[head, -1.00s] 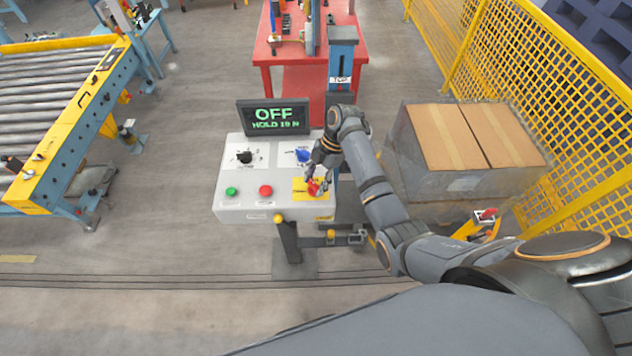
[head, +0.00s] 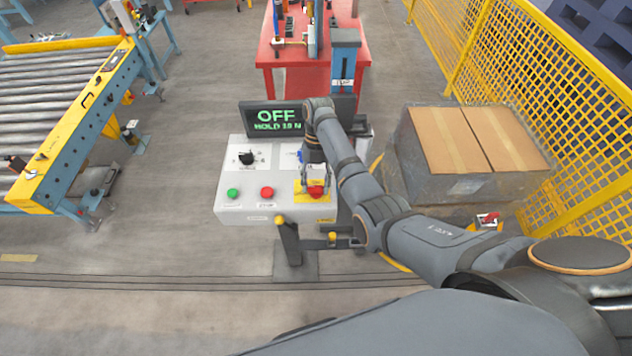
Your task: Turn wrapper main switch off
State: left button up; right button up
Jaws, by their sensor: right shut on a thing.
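The wrapper's control panel (head: 240,209) is a light grey sloped box in the middle of the head view. The main switch is a red knob (head: 316,192) on a yellow plate at the panel's lower right. My right gripper (head: 315,185) points down over the yellow plate, with its fingers on both sides of the red knob, shut on it. The wrist hides part of the blue knob (head: 300,156) behind. My left gripper is not in view.
A black knob (head: 247,158), a green button (head: 233,193) and a red button (head: 267,193) are on the panel. A wrapped pallet load with cardboard boxes (head: 478,140) and a yellow mesh fence (head: 520,75) stand to the right. A roller conveyor (head: 50,170) is at left.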

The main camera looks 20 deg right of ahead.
jog(key=shift+n+h, duration=0.3)
jog(key=shift+n, duration=0.3)
jog(key=o, duration=1.2)
jog(key=shift+c, duration=0.2)
